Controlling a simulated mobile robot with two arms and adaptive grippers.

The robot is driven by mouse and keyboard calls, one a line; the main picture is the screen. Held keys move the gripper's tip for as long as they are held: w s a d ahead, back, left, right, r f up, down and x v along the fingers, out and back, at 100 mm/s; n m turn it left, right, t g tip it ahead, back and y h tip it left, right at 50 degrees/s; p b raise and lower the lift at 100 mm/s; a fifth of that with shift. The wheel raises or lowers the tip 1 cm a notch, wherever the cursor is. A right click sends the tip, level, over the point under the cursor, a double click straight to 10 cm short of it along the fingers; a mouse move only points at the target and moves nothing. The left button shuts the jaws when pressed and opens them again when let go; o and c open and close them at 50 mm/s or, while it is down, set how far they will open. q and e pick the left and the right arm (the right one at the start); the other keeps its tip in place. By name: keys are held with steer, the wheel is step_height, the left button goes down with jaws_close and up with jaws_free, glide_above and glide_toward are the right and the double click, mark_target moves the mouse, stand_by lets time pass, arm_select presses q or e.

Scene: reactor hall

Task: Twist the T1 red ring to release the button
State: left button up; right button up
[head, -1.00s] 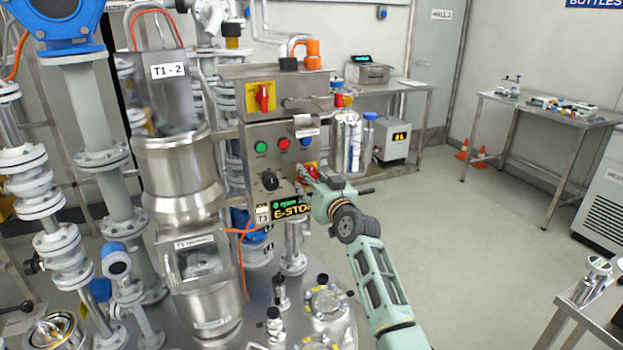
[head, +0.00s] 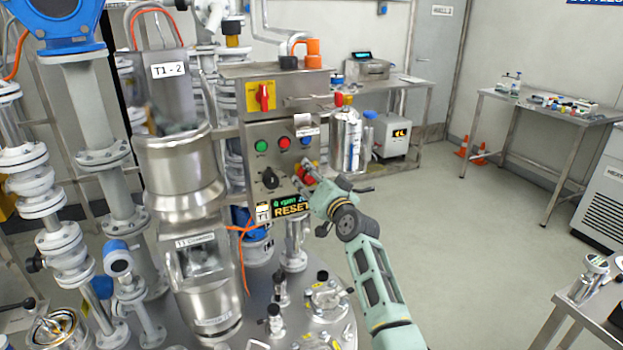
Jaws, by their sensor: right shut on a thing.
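The control box (head: 253,198) stands at the centre, with a green, a red and a blue button in its upper row and a black knob (head: 270,178) below. The red emergency-stop button (head: 307,175) with its ring sits on a yellow plate at the box's lower right. My right gripper (head: 304,178) is at this button, shut on it, and its fingers partly hide it. My left gripper is not in view.
A red rotary switch (head: 264,96) on a yellow plate sits above the box. Steel vessels and pipes (head: 180,175) crowd the left. A steel flask (head: 347,140) stands behind my right gripper. Open floor (head: 470,230) lies to the right.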

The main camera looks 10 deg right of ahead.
steer(key=shift+d+f, duration=0.1)
steer(key=shift+f, duration=0.1)
steer(key=o, duration=1.1)
steer(key=shift+d, duration=0.1)
steer(key=shift+r, duration=0.1)
steer(key=shift+s, duration=0.45)
steer(key=s, duration=0.3)
steer(key=s+d, duration=0.1)
steer(key=s, duration=0.3)
steer(key=s+d, duration=0.1)
steer(key=s, duration=0.3)
steer(key=shift+d, duration=0.1)
